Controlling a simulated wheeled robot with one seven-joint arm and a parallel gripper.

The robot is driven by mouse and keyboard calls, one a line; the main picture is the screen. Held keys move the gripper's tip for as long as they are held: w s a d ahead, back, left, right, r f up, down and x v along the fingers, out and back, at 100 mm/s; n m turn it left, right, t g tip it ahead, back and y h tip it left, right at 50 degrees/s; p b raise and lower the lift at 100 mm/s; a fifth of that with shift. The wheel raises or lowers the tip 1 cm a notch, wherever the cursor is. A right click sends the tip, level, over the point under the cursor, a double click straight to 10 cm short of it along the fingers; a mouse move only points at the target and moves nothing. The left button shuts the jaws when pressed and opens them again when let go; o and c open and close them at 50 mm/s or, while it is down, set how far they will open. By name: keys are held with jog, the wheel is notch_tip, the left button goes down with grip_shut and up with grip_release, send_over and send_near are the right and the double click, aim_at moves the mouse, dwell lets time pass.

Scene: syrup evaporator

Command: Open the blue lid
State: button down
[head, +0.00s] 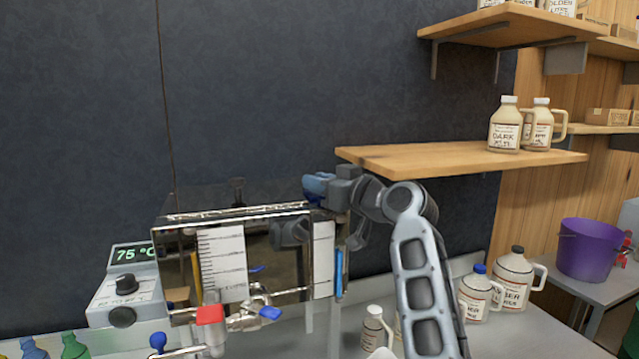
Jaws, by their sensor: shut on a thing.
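The steel evaporator (180,235) stands on the counter in the head view, with white scales on its front. A small blue part, which looks like the blue lid (317,185), is at the top right corner of the evaporator. My gripper (332,190) reaches in from the right at this corner and is shut on the blue lid. The gripper's fingertips are mostly hidden by the gripper body and the lid. I cannot tell how far the lid is tilted.
A wooden shelf (400,160) with syrup jugs (506,128) is just right of and above my gripper. A control box (126,285) reads 75 °C at left. Red-handled (210,315) and blue-handled (270,313) valves stick out in front. Jugs (513,280) stand on the counter right of my arm.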

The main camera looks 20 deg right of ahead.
jog(key=y+b, duration=0.1)
jog(key=n+g+y+b, duration=0.1)
jog(key=b, duration=0.1)
jog(key=shift+s+d+f, duration=0.15)
jog(key=shift+d+f, duration=0.15)
jog(key=shift+d, duration=0.1)
jog(key=shift+s+d+r+n+g+y+b, duration=0.1)
jog(key=shift+s+r+n+g+y+b, duration=0.1)
jog(key=shift+n+g+y+b, duration=0.5)
jog(key=shift+r+b, duration=0.1)
jog(key=shift+b, duration=0.2)
jog(key=c, duration=1.1)
grip_release()
jog(key=shift+d, duration=0.1)
jog(key=b+v, duration=0.1)
jog(key=v, duration=0.7)
jog(key=shift+w, duration=0.1)
